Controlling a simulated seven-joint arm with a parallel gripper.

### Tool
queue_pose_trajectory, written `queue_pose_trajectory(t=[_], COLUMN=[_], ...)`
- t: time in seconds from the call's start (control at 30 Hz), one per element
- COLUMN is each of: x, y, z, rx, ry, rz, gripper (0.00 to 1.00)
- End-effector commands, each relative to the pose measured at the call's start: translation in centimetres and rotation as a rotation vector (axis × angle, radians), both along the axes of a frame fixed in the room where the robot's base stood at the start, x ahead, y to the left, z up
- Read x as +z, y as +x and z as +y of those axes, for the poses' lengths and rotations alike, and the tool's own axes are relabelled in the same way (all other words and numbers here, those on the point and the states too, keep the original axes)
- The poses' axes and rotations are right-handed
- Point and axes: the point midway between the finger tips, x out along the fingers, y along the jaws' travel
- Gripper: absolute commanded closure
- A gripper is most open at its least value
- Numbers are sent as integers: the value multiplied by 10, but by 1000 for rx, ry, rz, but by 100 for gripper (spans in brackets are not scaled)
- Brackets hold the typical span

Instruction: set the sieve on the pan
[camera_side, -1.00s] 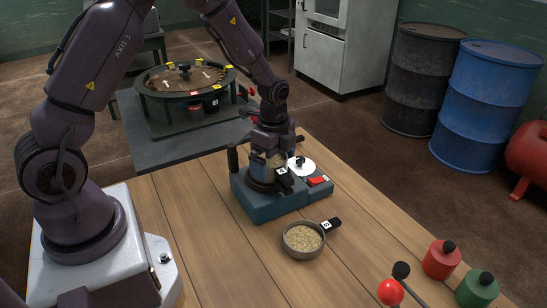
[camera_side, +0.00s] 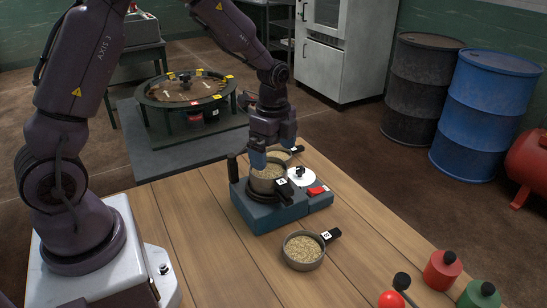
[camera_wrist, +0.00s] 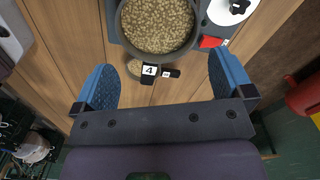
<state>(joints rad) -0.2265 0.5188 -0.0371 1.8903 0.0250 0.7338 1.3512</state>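A round grey sieve (camera_side: 268,179) with a black handle tab and pale grains inside sits level on the blue shaker base (camera_side: 262,212). In the wrist view the sieve (camera_wrist: 157,27) is cut by the top edge and its tag reads 4. I cannot make out a separate pan under it. My gripper (camera_side: 273,150) is just above the sieve, pointing down. In the wrist view my gripper (camera_wrist: 163,85) has its two blue fingers wide apart with nothing between them.
A white disc (camera_side: 300,177) and red switch (camera_side: 317,190) are right of the sieve. Red (camera_side: 442,270) and green (camera_side: 479,297) containers stand front right.

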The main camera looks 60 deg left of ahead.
Motion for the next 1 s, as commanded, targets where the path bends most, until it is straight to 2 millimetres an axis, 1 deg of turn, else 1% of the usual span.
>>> queue_pose_trajectory(t=[0.03, 0.6, 0.73, 1.0], x=[5, 49, 54, 54], y=[1, 1, 0, 0], z=[0, 0, 0, 0], rx=[0, -1, -1, -1], ry=[0, 0, 0, 0], rz=[-3, -3, 0, 0], gripper=[1, 1, 1, 1])
